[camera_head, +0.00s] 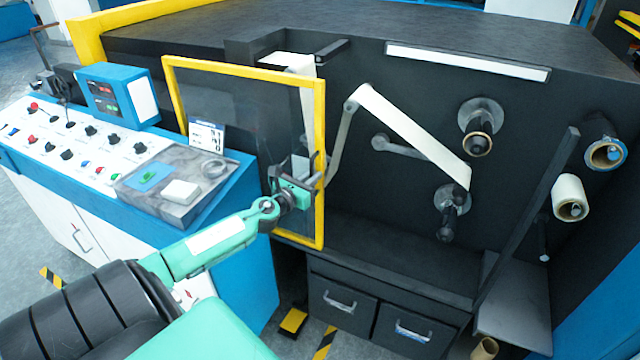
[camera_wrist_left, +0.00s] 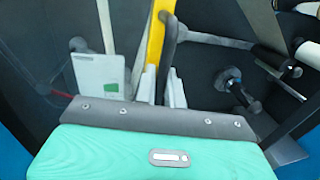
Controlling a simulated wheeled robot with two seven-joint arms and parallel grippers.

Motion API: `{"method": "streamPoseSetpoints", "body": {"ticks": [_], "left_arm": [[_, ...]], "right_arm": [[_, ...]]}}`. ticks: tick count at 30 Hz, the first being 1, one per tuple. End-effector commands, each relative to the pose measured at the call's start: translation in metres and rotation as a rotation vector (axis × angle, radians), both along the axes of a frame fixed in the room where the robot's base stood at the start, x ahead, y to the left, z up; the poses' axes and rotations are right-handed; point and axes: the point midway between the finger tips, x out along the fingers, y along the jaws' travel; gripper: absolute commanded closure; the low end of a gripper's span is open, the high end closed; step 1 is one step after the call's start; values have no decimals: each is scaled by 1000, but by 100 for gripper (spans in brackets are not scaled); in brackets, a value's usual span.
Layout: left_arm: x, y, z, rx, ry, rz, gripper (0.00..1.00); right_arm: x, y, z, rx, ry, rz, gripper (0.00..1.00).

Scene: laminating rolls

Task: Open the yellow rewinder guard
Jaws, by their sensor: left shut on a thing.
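The yellow rewinder guard (camera_head: 319,120) is a yellow frame around a clear panel on the front of the dark machine, left of the rollers. Its yellow edge also shows upright in the left wrist view (camera_wrist_left: 155,45). A dark handle (camera_wrist_left: 169,48) runs along this edge. My left gripper (camera_head: 304,180) is at the guard's right upright, shut on the handle, with its pale fingers on both sides of it in the left wrist view. The exact contact is partly hidden. I cannot tell how far the guard is swung. My right gripper is not in view.
A blue and white control console (camera_head: 70,135) with several buttons stands left of the guard. Rollers and a white web (camera_head: 410,130) lie to the right. Dark drawers (camera_head: 340,303) are below. A slanted dark bar (camera_head: 530,215) stands farther right.

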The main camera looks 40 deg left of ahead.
Motion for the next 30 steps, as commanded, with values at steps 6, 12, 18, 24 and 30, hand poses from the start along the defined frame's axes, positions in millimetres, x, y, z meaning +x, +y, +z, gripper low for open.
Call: {"method": "streamPoseSetpoints", "body": {"ticks": [6,12,18,24,30], "left_arm": [[-1,2,-1,0,2,0,100],[-1,2,-1,0,2,0,87],[-1,2,-1,0,2,0,75],[-2,2,-1,0,1,0,75],[-17,0,-3,0,4,0,75]], "right_arm": [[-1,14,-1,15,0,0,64],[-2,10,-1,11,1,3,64],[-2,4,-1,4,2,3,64],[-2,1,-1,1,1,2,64],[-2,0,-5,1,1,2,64]]}}
